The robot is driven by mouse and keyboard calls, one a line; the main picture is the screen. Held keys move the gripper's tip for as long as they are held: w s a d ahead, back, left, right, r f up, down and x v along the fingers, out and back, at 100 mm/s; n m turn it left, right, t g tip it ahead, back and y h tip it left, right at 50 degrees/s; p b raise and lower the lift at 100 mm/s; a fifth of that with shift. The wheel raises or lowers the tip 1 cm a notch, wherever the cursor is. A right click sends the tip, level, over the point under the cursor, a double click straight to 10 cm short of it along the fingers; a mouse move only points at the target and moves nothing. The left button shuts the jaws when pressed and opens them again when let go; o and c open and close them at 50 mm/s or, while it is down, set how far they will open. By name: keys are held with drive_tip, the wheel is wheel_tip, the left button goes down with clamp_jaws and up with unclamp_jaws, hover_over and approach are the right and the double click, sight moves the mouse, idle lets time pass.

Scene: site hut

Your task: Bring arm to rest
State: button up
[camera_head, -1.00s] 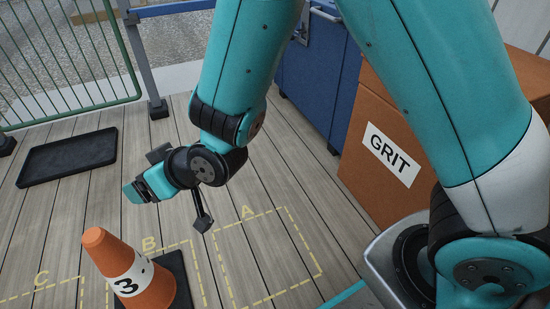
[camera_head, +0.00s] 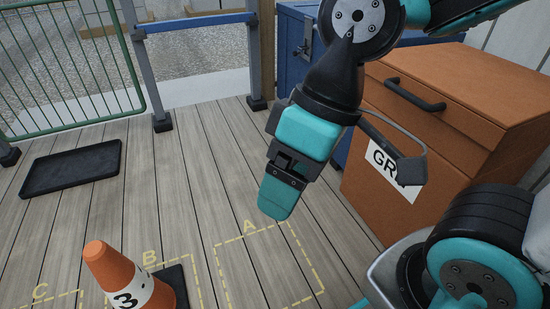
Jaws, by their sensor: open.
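My arm is folded up at the right of the view, its lower joint at the bottom right. My gripper (camera_head: 277,187) hangs in front of the orange grit box, pointing down and slightly left above the floor near marked area A (camera_head: 268,262). Nothing shows in its jaws; the gap between the fingers is hard to see from this side. The orange cone with number 3 (camera_head: 112,272) stands to the lower left on its black base, at marked area B (camera_head: 150,258), apart from my gripper.
The orange grit box (camera_head: 470,95) with a black handle stands close behind my arm, a blue cabinet (camera_head: 292,50) beyond it. A black tray (camera_head: 72,168) lies on the plank floor at left. A green barrier (camera_head: 70,60) and blue rail (camera_head: 195,23) edge the back.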

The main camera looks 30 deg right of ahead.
wheel_tip(320, 180, up, 50)
drive_tip(key=p, duration=4.9)
drive_tip(key=shift+p, duration=0.35)
